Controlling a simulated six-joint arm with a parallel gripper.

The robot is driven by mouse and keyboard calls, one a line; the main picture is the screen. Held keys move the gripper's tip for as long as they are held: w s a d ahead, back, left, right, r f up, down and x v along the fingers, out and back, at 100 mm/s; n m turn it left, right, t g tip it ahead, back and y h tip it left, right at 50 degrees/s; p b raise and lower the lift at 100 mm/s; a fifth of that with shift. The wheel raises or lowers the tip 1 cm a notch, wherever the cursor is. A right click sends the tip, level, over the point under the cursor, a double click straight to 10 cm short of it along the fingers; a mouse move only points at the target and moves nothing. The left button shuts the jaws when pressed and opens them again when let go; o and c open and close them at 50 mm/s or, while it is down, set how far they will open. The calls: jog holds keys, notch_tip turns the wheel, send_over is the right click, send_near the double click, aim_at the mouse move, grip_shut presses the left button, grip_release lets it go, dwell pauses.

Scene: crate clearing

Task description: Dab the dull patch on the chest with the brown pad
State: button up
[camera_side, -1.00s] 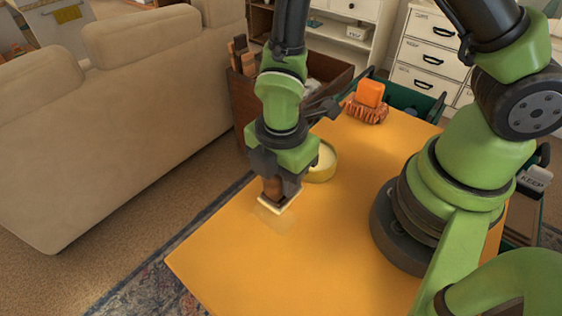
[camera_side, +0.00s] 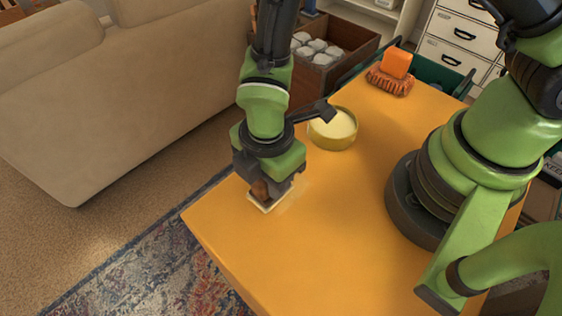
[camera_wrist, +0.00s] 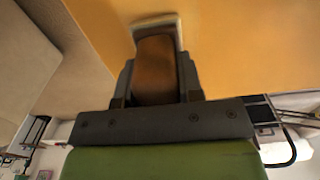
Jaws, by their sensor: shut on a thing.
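The chest (camera_side: 330,230) has a flat orange-yellow top and fills the middle of the side view. My gripper (camera_side: 266,184) points down near its left edge, shut on the brown pad (camera_side: 260,189). The pad has a brown body and a pale base, which is at or just above the top; I cannot tell if it touches. The pad also shows between the fingers in the wrist view (camera_wrist: 156,68). The dull patch (camera_side: 291,196) is a faint pale area just right of the pad, partly hidden by the pad and gripper.
A round yellow tin (camera_side: 333,131) with pale contents stands behind and right of my gripper. An orange block on a brown brush-like thing (camera_side: 390,80) sits at the back. A wooden crate (camera_side: 335,75) stands beyond the chest, and a beige sofa (camera_side: 130,110) to the left.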

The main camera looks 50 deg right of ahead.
aim_at(259, 202)
jog(key=shift+a+f, duration=0.1)
jog(key=shift+a, duration=2.65)
jog(key=shift+d, duration=6.15)
jog(key=shift+s+a, duration=0.35)
jog(key=shift+a, duration=5.8)
jog(key=shift+d, duration=6.15)
notch_tip(259, 202, up, 8)
